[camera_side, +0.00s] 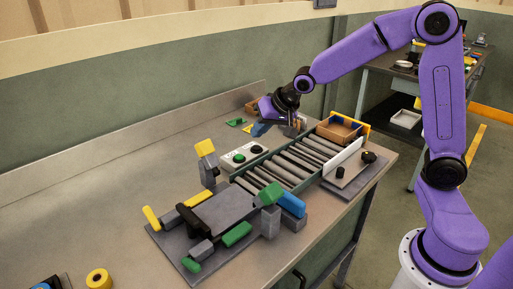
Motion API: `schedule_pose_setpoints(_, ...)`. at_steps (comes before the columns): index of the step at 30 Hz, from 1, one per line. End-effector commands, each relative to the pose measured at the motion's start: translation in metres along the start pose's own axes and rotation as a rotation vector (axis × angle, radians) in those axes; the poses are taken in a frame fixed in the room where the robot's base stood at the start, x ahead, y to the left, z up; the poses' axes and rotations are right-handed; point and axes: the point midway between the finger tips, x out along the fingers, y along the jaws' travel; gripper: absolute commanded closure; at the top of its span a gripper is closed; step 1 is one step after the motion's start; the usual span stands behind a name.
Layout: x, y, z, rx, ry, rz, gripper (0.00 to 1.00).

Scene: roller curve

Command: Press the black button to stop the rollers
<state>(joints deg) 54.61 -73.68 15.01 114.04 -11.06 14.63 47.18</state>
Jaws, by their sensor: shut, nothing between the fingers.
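A light grey control box (245,163) sits on the bench beside the far side of the roller conveyor (287,167). It has a black button (257,149) on its right part and a green button (239,158) on its left part. My gripper (299,124) is shut and empty. In the picture it appears up and to the right of the black button, near the conveyor's far end. Its exact height above the bench is hard to tell. I cannot tell from this one view whether the rollers are turning.
A wooden tray (338,130) stands at the conveyor's far right end. A plate with dark knobs (355,168) lies right of it. A grey block structure (225,212) with coloured blocks stands at the near end. Blue and green pieces (236,122) lie behind. The bench's left is mostly clear.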

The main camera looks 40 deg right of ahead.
Motion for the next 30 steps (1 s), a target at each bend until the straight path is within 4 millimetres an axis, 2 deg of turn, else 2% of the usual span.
schedule_pose_setpoints(1,0.009,0.010,-0.017,0.062,0.032,0.003,1.00)
schedule_pose_setpoints(3,0.017,0.021,-0.038,0.138,0.075,-0.001,1.00)
schedule_pose_setpoints(6,0.026,0.036,-0.061,0.224,0.126,-0.009,1.00)
schedule_pose_setpoints(12,0.034,0.053,-0.086,0.317,0.181,-0.020,1.00)
schedule_pose_setpoints(30,0.038,0.057,-0.088,0.328,0.189,-0.021,1.00)
